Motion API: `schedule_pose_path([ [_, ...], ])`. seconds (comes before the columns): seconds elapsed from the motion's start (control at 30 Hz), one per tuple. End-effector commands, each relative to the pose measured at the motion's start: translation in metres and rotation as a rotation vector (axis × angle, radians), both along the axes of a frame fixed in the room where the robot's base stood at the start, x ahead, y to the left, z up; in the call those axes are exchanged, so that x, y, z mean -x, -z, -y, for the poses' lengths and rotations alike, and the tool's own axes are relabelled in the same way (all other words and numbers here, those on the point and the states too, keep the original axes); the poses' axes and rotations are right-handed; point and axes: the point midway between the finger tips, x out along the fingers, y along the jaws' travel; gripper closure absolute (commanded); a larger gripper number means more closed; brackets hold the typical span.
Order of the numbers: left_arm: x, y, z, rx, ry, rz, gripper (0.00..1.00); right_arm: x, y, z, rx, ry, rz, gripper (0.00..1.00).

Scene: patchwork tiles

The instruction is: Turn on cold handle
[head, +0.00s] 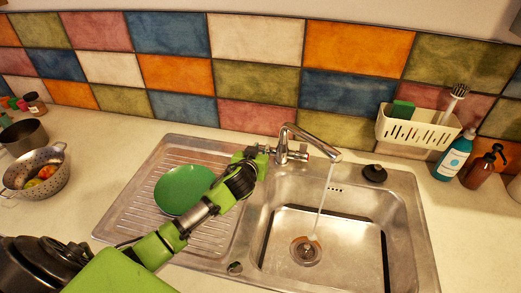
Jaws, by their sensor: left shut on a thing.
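A chrome faucet (290,138) stands behind the steel sink (400,215). Water (323,200) runs from its spout into the basin. The handle on the right side of the faucet (304,153) has a red mark. My left gripper (262,152) is at the faucet's left side, shut on the cold handle there. The gripper and arm hide most of that handle. My right gripper is out of view.
A green plate (183,189) lies on the drainboard under my left arm. A colander (37,171) with food and a pot (24,136) stand at the left.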

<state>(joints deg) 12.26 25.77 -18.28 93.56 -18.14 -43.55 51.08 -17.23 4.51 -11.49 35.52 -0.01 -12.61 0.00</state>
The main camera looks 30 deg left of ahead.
Motion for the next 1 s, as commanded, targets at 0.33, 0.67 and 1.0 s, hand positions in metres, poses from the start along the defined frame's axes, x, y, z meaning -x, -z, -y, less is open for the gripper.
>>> schedule_pose_path([
  [0.33,0.000,0.000,0.000,-0.001,0.000,0.000,0.65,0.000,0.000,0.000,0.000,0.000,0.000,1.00],
  [0.67,0.020,-0.008,0.006,0.000,0.002,0.000,0.65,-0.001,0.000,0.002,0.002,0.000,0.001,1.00],
  [1.0,0.078,-0.033,0.021,0.002,0.001,-0.001,0.65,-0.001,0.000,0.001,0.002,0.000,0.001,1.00],
])
